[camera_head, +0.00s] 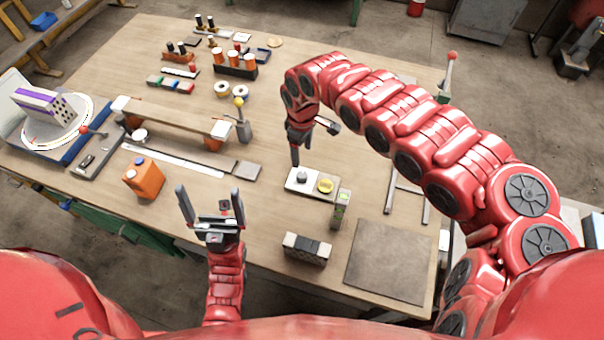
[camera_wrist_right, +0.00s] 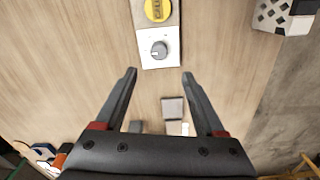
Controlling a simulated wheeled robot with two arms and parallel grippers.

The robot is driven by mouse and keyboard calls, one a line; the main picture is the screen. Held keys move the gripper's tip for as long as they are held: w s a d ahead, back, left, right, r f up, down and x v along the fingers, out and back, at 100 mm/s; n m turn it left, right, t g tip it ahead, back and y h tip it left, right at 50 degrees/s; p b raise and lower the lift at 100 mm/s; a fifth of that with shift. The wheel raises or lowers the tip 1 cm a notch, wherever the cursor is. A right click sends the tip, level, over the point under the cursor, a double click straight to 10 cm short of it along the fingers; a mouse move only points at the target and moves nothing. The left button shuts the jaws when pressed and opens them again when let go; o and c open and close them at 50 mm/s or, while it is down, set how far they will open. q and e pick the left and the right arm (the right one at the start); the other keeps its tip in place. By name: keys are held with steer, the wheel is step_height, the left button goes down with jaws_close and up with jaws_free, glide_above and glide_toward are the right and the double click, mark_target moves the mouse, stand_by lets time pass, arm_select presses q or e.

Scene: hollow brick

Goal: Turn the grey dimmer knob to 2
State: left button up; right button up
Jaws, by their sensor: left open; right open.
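The grey dimmer knob (camera_head: 302,176) sits on a white plate (camera_head: 293,187) at the middle of the table, beside a round yellow part. In the right wrist view the knob (camera_wrist_right: 159,49) is on its white plate (camera_wrist_right: 146,62), beyond the fingertips and between their lines. Its scale marks are too small to read. My right gripper (camera_wrist_right: 158,74) is open and empty; in the head view it (camera_head: 295,160) points down just behind the knob, apart from it. My left gripper (camera_head: 210,190) is open and empty over the table's front edge, left of the plate.
The yellow button (camera_head: 325,185) is right of the knob, with a small green-labelled block (camera_head: 341,208) close by. A hollow brick (camera_head: 307,248) lies in front, a grey mat (camera_head: 389,255) to the right. An orange canister (camera_head: 144,178) stands at left.

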mark_target(302, 174)
step_height(302, 174, down, 10)
steer(key=shift+a+f+p, duration=0.1)
steer(key=shift+p, duration=0.95)
steer(key=shift+f, duration=0.75)
steer(key=shift+w, duration=0.1)
jaws_close()
